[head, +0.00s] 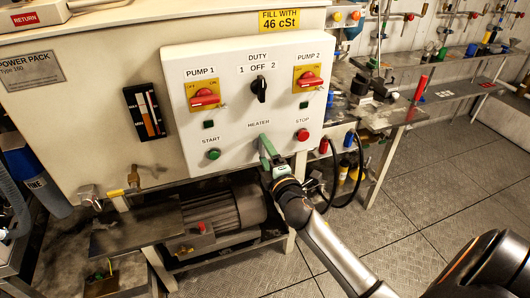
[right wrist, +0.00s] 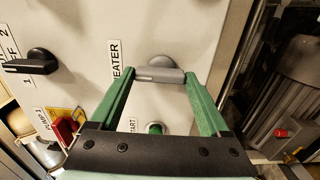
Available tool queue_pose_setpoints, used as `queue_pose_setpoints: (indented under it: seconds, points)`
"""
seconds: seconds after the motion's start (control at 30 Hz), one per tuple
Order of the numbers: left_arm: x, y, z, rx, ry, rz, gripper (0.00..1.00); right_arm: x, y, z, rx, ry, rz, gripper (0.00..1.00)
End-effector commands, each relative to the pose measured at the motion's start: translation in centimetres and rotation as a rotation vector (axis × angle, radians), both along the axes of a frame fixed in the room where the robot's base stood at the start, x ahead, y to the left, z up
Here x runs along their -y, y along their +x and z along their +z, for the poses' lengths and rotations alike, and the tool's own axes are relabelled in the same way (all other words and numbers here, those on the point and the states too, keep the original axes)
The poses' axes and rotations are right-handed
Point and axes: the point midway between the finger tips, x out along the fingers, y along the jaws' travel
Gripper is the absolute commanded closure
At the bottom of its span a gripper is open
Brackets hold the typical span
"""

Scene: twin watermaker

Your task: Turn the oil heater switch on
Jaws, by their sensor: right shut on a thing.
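The heater switch (right wrist: 160,70) is a grey knob with a bar handle on the white control panel (head: 225,150), beside the HEATER label (head: 258,124). In the right wrist view its bar lies across the picture, roughly in line with the black duty knob's handle. My right gripper (right wrist: 160,76) has green fingers and is shut on the switch, with one fingertip at each end of the bar. In the head view my right gripper (head: 266,150) is at the panel's lower edge and hides the switch. My left gripper is out of view.
The panel also has a black duty knob (head: 259,89), red pump switches (head: 205,98) (head: 309,79), a green start button (head: 214,154) and a red stop button (head: 302,135). A motor (head: 235,208) sits below the panel. Open floor lies to the right.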

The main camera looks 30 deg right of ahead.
Motion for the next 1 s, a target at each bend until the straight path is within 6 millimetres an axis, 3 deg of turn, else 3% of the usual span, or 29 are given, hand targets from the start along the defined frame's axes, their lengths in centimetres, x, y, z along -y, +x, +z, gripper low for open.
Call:
queue_pose_setpoints:
  seconds: [0.3,0.33,0.5,0.8,1.0]
  points:
    - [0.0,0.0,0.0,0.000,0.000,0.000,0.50,0.0,0.0,0.0,0.002,0.013,0.001,0.76]
    - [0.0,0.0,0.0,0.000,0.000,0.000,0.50,0.0,0.0,0.0,0.002,0.014,0.001,0.19]
    - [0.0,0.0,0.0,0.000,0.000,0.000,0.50,0.0,0.0,0.0,0.002,0.011,0.001,0.00]
    - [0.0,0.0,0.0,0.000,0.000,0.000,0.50,-0.1,-0.2,0.0,0.001,0.007,0.001,0.00]
    - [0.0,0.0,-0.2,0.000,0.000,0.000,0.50,-0.6,-2.4,-0.2,-0.001,0.008,0.001,0.00]
